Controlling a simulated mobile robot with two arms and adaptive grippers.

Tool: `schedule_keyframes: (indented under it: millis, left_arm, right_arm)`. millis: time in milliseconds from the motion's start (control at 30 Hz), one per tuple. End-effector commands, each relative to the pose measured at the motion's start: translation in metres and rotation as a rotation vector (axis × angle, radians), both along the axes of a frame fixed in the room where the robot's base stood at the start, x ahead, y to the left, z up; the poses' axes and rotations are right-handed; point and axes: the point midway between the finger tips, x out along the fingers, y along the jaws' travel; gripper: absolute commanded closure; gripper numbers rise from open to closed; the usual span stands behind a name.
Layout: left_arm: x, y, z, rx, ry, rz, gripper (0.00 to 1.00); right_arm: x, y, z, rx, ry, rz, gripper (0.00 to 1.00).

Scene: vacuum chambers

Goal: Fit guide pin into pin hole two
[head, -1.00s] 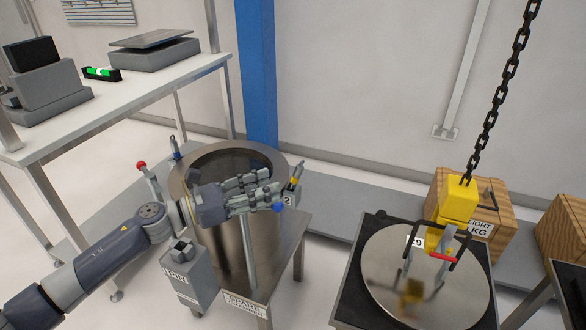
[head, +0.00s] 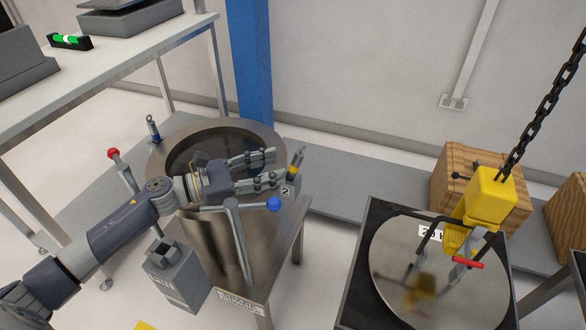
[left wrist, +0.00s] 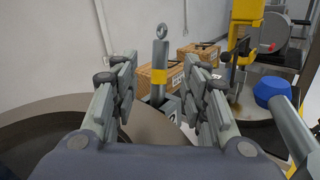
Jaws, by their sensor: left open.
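The guide pin (head: 296,162), grey with a yellow band and a ring on top, stands at the block marked 2 (head: 288,190) on the chamber's right rim. It leans slightly in the head view. In the left wrist view the pin (left wrist: 159,72) rises from the block (left wrist: 170,108); how deep it sits cannot be told. My left gripper (head: 276,168) is open above the chamber, its fingers pointing at the pin. In the left wrist view the pin shows between the spread fingers, with visible gaps on both sides. My right gripper is out of view.
The chamber (head: 160,165) has a blue-knobbed lever (head: 273,203) close below my left fingers and a red-knobbed one (head: 114,154) at left. A grey socketed box (head: 178,278) stands in front. A yellow hoist (head: 484,205) and round lid (head: 400,285) are at right.

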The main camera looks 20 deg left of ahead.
Motion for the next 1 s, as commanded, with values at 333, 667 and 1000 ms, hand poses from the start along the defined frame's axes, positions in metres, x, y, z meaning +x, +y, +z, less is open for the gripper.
schedule_keyframes:
  millis: [333, 667, 1000]
  left_arm:
    - [0.017, -0.02, 0.002, -0.002, 0.0, -0.001, 0.59]
    - [0.042, -0.05, 0.002, -0.001, 0.001, -0.001, 0.59]
    - [0.043, -0.052, 0.0, 0.001, 0.002, 0.0, 0.72]
  right_arm:
    - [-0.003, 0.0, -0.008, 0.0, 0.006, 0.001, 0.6]
    - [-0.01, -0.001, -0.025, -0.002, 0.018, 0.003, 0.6]
    - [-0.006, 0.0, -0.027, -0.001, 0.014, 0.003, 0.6]
